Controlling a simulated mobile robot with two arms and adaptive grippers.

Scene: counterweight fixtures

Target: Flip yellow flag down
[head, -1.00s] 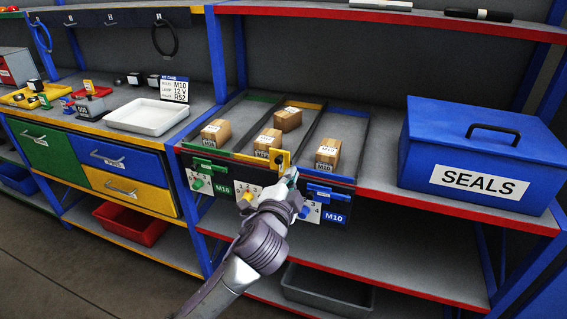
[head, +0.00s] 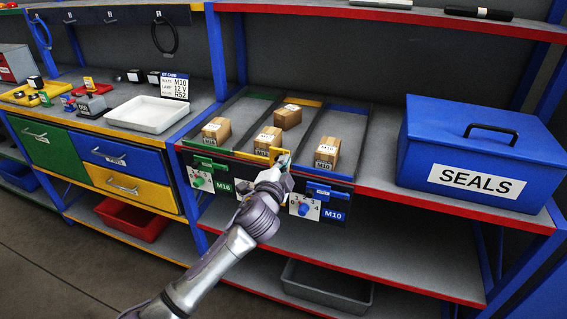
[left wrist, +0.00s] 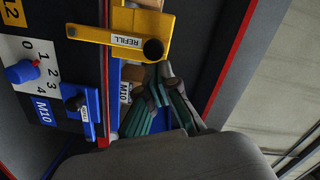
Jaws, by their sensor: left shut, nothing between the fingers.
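The yellow flag (head: 274,152) is on the front edge of the middle lane of the shelf rack, partly behind my left gripper. In the left wrist view the yellow flag (left wrist: 107,39) carries a REFILL label and has a black knob at its end. It stands up, with the knob end above the front edge. My left gripper (head: 284,160) is shut and empty, its tips close beside the knob; I cannot tell if they touch. Its teal-padded fingers (left wrist: 168,105) show in the left wrist view. My right gripper is not in view.
A blue flag (head: 324,191) lies across the M10 panel on the right, and a green flag (head: 203,164) is on the left. Cardboard boxes (head: 327,153) stand in the lanes behind. A blue SEALS box (head: 476,150) stands on the right shelf.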

